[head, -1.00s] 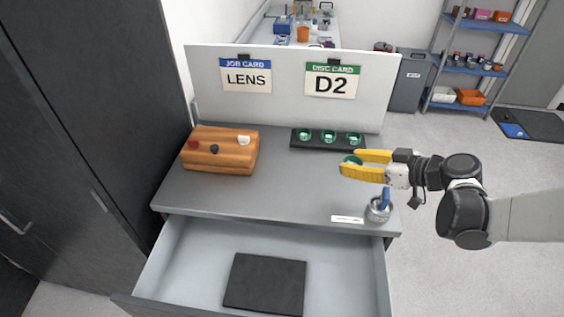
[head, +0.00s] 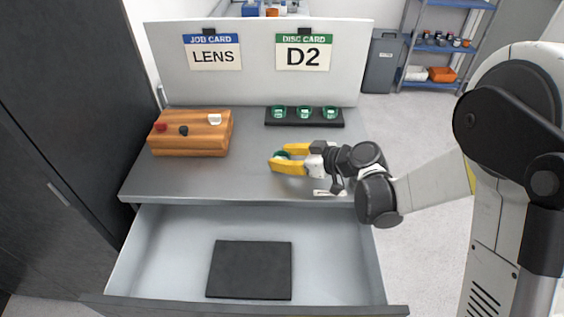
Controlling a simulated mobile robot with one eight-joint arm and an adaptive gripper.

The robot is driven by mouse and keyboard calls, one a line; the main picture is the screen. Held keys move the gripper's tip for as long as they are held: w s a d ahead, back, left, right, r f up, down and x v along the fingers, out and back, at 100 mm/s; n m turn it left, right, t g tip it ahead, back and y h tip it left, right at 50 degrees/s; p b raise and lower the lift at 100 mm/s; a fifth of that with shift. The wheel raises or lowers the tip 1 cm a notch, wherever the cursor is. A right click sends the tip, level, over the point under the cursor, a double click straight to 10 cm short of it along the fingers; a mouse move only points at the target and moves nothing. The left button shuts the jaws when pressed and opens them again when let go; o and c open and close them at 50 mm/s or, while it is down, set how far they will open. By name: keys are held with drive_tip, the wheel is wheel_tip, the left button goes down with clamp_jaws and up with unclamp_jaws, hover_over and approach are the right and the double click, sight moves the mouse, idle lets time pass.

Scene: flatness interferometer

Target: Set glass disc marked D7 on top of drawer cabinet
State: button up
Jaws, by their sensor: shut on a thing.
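My gripper (head: 276,159), with yellow fingers, is shut on a greenish glass disc (head: 282,155). It holds the disc over the middle right of the grey top of the drawer cabinet (head: 215,182). The fingers cover part of the disc, and I cannot read any mark on it. I cannot tell its exact height above the top. Three more green glass discs (head: 304,112) sit in a black rack (head: 337,124) at the back right of the cabinet top.
A wooden block (head: 200,145) with red, black and white knobs stands at left. The drawer (head: 335,270) is pulled open, with a dark mat (head: 250,270) inside. A white panel (head: 258,85) with LENS and D2 cards stands behind. The top's front left is clear.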

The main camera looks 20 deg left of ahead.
drive_tip(key=shift+f, duration=0.15)
drive_tip(key=shift+f, duration=0.15)
drive_tip(key=o, duration=1.1)
drive_tip(key=shift+r, duration=0.2)
drive_tip(key=p+v, duration=0.3)
drive_tip(key=v, duration=0.9)
drive_tip(key=shift+f+p, duration=0.1)
drive_tip(key=shift+p, duration=0.3)
